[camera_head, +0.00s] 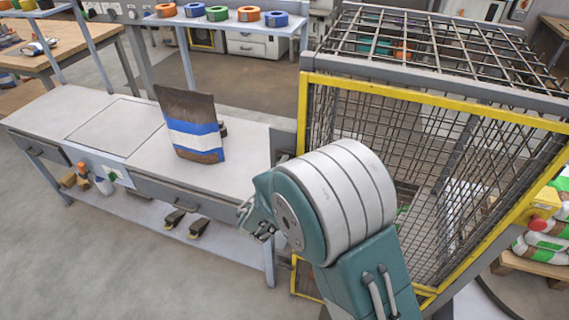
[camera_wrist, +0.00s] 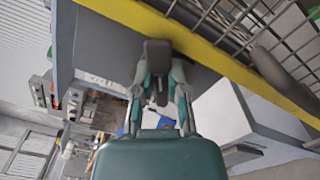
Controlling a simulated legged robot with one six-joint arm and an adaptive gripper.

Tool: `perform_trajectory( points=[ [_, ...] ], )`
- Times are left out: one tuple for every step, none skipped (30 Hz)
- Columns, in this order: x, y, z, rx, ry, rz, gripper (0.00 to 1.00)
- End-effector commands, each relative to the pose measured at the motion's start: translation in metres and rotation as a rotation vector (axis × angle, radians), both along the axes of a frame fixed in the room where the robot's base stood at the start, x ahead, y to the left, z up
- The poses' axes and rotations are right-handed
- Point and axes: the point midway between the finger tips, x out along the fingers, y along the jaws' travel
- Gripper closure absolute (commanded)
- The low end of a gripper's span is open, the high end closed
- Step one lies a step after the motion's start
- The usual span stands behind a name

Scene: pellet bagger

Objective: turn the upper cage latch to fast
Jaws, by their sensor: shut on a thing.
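The cage (camera_head: 440,100) has a yellow-edged door frame and grey mesh, on the right of the head view. In the wrist view, my gripper (camera_wrist: 160,75) is shut on a dark grey latch handle (camera_wrist: 157,52), beside the yellow frame edge (camera_wrist: 190,42). The handle's free end lies between the fingertips. Its pivot is not clear, and I cannot tell which way it is turned. In the head view my gripper (camera_head: 254,218) is at the cage's left post, and my own wrist hides the latch.
A workbench (camera_head: 75,105) stands left of the cage, with a brown, white and blue bag (camera_head: 190,125) upright on it. Coloured rolls (camera_head: 217,13) stand on the shelf behind. Bags on a pallet (camera_head: 545,258) are at the right. The floor (camera_head: 110,260) in front of the bench is clear.

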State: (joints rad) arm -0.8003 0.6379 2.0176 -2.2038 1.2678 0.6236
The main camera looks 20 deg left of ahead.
Motion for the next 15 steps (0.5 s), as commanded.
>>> perform_trajectory(
  points=[
    [0.0025, -0.0007, -0.0002, 0.046, -0.004, 0.0, 1.0],
    [0.0024, -0.0009, -0.0006, 0.075, -0.006, 0.0, 1.0],
    [0.0024, -0.0012, -0.0012, 0.113, -0.009, 0.0, 1.0],
    [0.0024, -0.0015, -0.0017, 0.14, -0.011, 0.0, 1.0],
    [0.0025, -0.0017, -0.0021, 0.166, -0.013, 0.0, 1.0],
    [0.0025, -0.002, -0.0028, 0.203, -0.016, 0.0, 1.0],
    [0.0024, -0.0021, -0.0033, 0.228, -0.018, 0.0, 1.0],
    [0.0024, -0.0023, -0.0037, 0.254, -0.02, 0.0, 1.0],
    [0.0024, -0.0025, -0.0044, 0.287, -0.022, 0.0, 1.0],
    [0.0024, -0.0026, -0.0048, 0.31, -0.024, 0.0, 1.0],
    [0.0024, -0.0027, -0.0053, 0.333, -0.026, 0.001, 1.0],
    [0.0025, -0.0028, -0.0059, 0.362, -0.027, 0.0, 1.0],
    [0.0025, -0.003, -0.0063, 0.383, -0.029, 0.0, 1.0],
    [0.0025, -0.003, -0.0066, 0.402, -0.031, 0.0, 1.0],
    [0.0025, -0.0031, -0.0072, 0.426, -0.032, 0.0, 1.0]
  ],
)
